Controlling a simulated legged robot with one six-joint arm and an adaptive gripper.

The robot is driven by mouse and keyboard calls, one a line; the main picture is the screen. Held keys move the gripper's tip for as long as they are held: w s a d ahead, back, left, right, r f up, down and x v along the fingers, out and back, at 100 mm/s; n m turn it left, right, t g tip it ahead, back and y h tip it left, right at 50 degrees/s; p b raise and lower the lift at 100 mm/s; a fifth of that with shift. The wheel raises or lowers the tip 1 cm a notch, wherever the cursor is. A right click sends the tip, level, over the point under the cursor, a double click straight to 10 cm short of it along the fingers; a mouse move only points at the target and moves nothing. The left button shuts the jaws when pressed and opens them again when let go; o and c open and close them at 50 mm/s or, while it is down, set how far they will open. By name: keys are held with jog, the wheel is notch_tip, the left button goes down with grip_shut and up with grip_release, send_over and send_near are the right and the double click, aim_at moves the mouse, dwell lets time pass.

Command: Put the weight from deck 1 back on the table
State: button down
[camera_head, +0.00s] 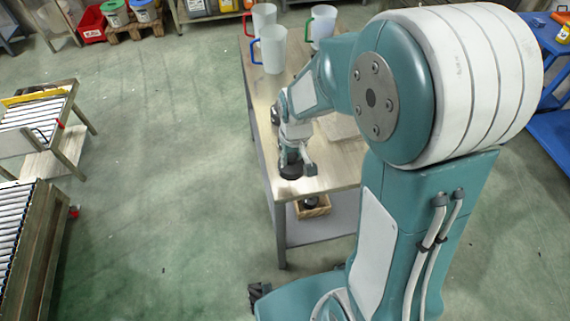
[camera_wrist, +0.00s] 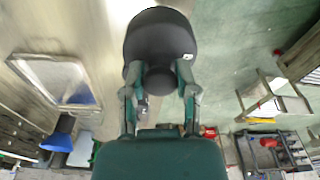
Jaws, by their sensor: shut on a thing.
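A black, round weight with a narrower neck (camera_wrist: 158,38) is between the fingertips in the wrist view. In the head view this weight (camera_head: 291,172) shows as a dark disc under the fingers. My gripper (camera_wrist: 160,82) is shut on its neck; in the head view my gripper (camera_head: 296,158) is over the near left part of the wooden table (camera_head: 318,184). I cannot tell whether the weight touches the tabletop or hangs just above it. I cannot tell which structure is deck 1.
Several translucent jugs (camera_head: 273,50) stand at the table's far end. A wooden box (camera_head: 313,208) with a dark thing sits on the lower shelf. Roller stands (camera_head: 30,115) are at the left, a blue stand (camera_head: 550,95) at the right. The floor between is clear.

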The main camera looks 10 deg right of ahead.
jog(key=w+d+f, duration=0.1)
jog(key=f, duration=0.1)
jog(key=w+d+f, duration=0.1)
jog(key=w+f, duration=0.1)
jog(key=w+d+f, duration=0.1)
jog(key=f, duration=0.1)
jog(key=shift+w+f, duration=0.15)
jog(key=shift+w, duration=0.2)
jog(key=shift+f, duration=1.45)
jog(key=shift+c, duration=1.9)
grip_release()
jog(key=shift+a+f, duration=0.1)
